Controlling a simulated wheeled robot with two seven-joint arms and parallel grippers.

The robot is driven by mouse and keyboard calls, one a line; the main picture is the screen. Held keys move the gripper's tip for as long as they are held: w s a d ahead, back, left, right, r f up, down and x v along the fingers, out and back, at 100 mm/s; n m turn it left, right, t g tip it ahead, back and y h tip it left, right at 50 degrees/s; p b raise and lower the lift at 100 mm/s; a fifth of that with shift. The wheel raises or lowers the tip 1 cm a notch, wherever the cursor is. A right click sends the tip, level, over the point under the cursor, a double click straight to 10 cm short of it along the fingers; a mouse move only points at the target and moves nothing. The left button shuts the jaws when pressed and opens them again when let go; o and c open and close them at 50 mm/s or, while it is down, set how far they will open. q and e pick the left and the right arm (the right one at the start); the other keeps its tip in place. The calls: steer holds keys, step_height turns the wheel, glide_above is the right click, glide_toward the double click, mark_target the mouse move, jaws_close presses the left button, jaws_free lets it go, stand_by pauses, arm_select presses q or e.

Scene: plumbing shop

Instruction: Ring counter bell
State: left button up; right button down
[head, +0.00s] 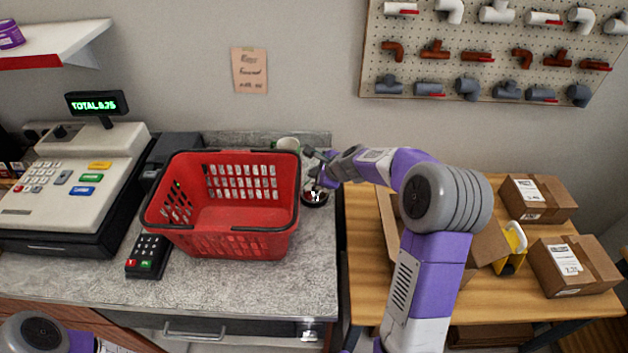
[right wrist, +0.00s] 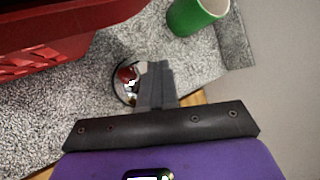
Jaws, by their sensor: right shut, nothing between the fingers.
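The counter bell (head: 316,197) is a small, shiny round bell with a dark base on the grey counter, just right of the red basket. In the right wrist view the bell (right wrist: 125,76) is partly hidden behind my fingers, with a red reflection on its dome. My right gripper (head: 312,180) is shut and empty, pointing down over the bell. It also shows in the right wrist view (right wrist: 155,72), its fingers together over the bell's right part. I cannot tell whether the tips touch it. My left gripper is not in view; only part of my left arm shows at bottom left.
The red shopping basket (head: 229,245) stands close left of the bell. A green cup (right wrist: 197,14) stands behind the bell. A cash register (head: 70,185) and card terminal (head: 148,256) are further left. A wooden table (head: 375,275) with cardboard boxes (head: 573,265) is at right.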

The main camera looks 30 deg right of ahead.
steer(key=shift+f, duration=0.15)
steer(key=shift+f+b, duration=0.35)
steer(key=shift+b, duration=0.05)
steer(key=shift+f, duration=0.15)
stand_by(0.5)
steer(key=shift+r+p, duration=0.45)
steer(key=shift+r, duration=0.2)
step_height(320, 180, up, 6)
steer(key=p, duration=0.6)
stand_by(0.5)
